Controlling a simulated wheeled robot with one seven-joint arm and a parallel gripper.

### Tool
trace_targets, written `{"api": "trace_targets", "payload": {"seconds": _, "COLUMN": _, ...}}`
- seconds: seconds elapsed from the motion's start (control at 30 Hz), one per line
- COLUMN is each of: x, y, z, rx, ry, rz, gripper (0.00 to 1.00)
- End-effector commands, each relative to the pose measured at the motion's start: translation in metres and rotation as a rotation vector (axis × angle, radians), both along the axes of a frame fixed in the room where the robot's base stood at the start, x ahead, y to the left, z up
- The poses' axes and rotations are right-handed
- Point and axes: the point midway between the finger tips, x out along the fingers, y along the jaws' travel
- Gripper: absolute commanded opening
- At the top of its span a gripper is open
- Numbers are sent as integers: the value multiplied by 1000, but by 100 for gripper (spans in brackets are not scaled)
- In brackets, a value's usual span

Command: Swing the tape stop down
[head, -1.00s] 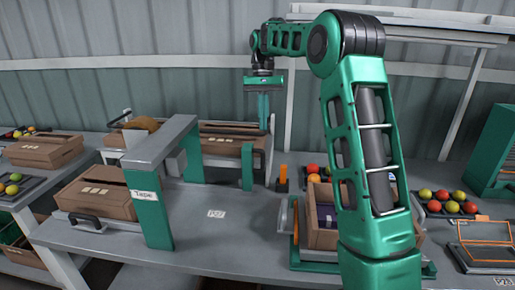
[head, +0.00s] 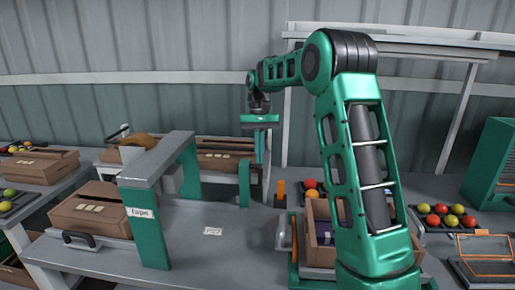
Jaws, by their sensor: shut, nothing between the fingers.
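The tape station is a grey-topped arch (head: 155,165) on green legs, with a white "Tape" label (head: 140,213) on its front leg. A slim green upright (head: 245,184) stands to its right, in front of a long cardboard box. I cannot tell for sure which part is the tape stop. My gripper (head: 260,160) points down with its fingers together and empty. It appears just right of the upright's top, in front of the back wall. Whether it touches anything cannot be told from this view.
A closed cardboard box (head: 93,212) sits left of the arch, with a black-handled bar (head: 78,239) in front. An open box (head: 318,235) stands at the right, partly behind my arm.

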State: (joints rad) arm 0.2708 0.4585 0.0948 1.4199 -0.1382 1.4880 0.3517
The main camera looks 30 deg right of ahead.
Motion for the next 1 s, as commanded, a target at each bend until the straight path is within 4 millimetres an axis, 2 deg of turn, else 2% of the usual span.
{"api": "trace_targets", "payload": {"seconds": 0.1, "x": -4, "y": 2, "z": -18, "rx": 1, "ry": 6, "rz": 0, "gripper": 0}}
{"api": "trace_targets", "payload": {"seconds": 0.3, "x": -7, "y": 3, "z": -29, "rx": 2, "ry": 4, "rz": 0, "gripper": 0}}
{"api": "trace_targets", "payload": {"seconds": 0.7, "x": -7, "y": 3, "z": -29, "rx": 1, "ry": 2, "rz": 1, "gripper": 0}}
{"api": "trace_targets", "payload": {"seconds": 1.0, "x": -13, "y": 11, "z": -27, "rx": -27, "ry": -39, "rz": 6, "gripper": 0}}
